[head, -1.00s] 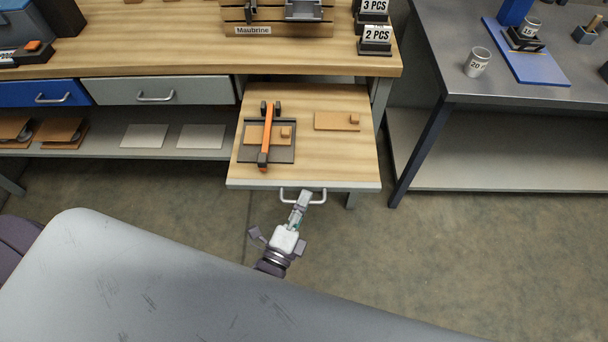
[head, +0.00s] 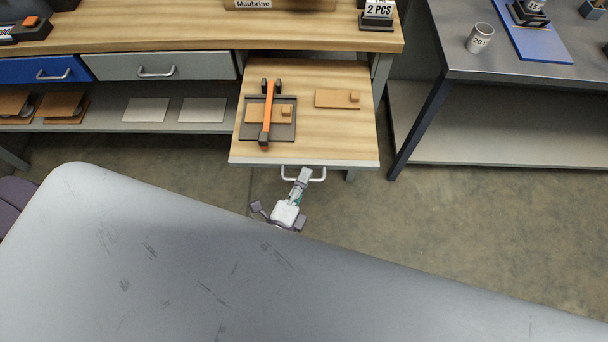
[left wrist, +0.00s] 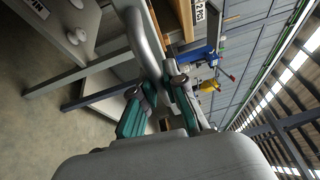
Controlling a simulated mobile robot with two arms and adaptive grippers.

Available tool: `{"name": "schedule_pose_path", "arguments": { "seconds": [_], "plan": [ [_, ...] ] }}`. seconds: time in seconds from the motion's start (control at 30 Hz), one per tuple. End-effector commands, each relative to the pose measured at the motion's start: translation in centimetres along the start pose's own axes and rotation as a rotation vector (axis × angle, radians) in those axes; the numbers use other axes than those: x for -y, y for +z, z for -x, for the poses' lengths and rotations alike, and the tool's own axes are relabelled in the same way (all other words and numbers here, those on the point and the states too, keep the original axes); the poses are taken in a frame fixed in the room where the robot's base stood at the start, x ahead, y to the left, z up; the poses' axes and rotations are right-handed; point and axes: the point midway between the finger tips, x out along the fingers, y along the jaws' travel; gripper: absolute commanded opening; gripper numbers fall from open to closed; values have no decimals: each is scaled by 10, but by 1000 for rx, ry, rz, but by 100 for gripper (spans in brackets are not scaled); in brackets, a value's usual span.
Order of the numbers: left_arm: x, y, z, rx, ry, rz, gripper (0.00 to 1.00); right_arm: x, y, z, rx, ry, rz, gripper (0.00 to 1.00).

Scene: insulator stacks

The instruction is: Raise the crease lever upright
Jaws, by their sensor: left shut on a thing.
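The crease lever (head: 268,112) is an orange bar with dark ends. It lies flat across a dark creasing base (head: 285,132) on the pulled-out wooden shelf (head: 340,135), with a tan piece (head: 256,115) under it. My left gripper (head: 303,176) is at the shelf's grey front handle (head: 318,175), below the lever in the picture and apart from it. In the left wrist view the fingers (left wrist: 160,90) close around the curved grey handle bar (left wrist: 138,25). My right gripper is not in view.
Another tan piece with a small block (head: 337,98) lies at the shelf's right. The wooden bench (head: 200,35) is behind, with a grey drawer (head: 195,67) to the left. A metal table (head: 460,85) stands at the right, with open floor between.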

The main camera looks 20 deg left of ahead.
Motion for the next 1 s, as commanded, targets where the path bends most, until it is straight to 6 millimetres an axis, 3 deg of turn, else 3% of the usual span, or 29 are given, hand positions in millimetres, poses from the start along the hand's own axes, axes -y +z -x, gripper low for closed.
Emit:
{"name": "schedule_pose_path", "arguments": {
  "seconds": [0.03, 0.9, 0.93, 1.0],
  "plan": [
    [22, 2, -9, 8, -60, -2, 0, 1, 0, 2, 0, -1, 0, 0],
    [23, 1, -9, 7, -60, 0, 0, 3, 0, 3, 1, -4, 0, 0],
    [23, 1, -9, 7, -60, 0, 14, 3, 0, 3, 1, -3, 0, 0],
    [23, 1, -10, 7, -60, 0, 26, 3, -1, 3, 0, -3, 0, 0]
  ]
}}
